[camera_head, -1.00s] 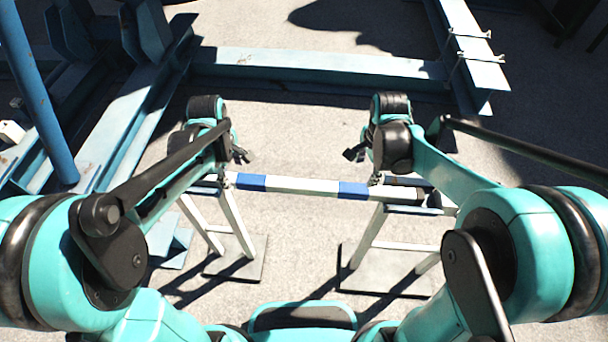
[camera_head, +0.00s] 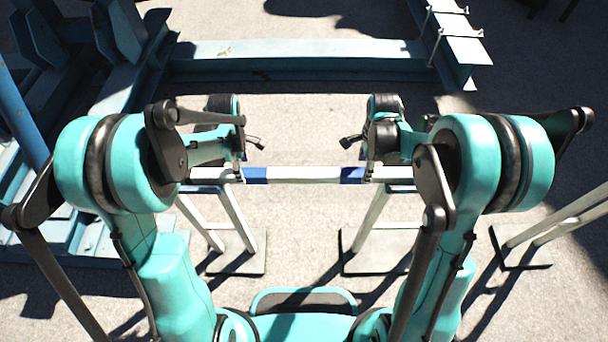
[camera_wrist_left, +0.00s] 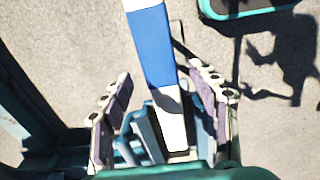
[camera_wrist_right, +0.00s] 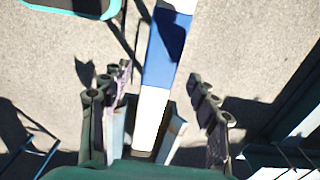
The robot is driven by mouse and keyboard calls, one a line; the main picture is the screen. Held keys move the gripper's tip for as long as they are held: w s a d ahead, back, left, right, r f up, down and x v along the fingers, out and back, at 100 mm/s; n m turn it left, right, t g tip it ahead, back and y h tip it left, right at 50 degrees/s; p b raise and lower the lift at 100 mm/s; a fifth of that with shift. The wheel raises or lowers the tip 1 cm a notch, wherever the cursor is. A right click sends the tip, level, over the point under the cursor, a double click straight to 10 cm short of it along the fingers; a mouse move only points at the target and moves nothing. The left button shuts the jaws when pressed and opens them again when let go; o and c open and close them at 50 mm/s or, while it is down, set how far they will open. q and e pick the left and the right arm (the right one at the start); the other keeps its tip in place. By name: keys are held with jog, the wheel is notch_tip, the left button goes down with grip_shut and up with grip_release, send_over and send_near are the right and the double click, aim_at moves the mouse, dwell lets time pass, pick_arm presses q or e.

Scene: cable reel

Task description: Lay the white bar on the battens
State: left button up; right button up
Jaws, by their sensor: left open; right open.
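The white bar (camera_head: 304,174) with two blue bands lies level across the picture, over the tops of two stands. The left stand (camera_head: 236,222) and right stand (camera_head: 371,219) have pale legs; their battens are mostly hidden by the bar and my arms. My left gripper (camera_wrist_left: 160,90) is open, its fingers on either side of the bar (camera_wrist_left: 172,128) beside a blue band. My right gripper (camera_wrist_right: 158,78) is open, its fingers also either side of the bar (camera_wrist_right: 150,110). Whether the bar touches the battens cannot be told.
A long teal steel beam (camera_head: 300,58) lies on the ground behind the bar. Blue steel frames (camera_head: 95,100) stand at the left. Another pale-legged stand (camera_head: 565,215) is at the right. The ground between the two stands is clear.

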aim_at(244, 172)
pick_arm(q)
jog(key=shift+f, duration=1.85)
pick_arm(e)
jog(key=shift+f, duration=1.8)
pick_arm(q)
grip_shut()
pick_arm(e)
grip_shut()
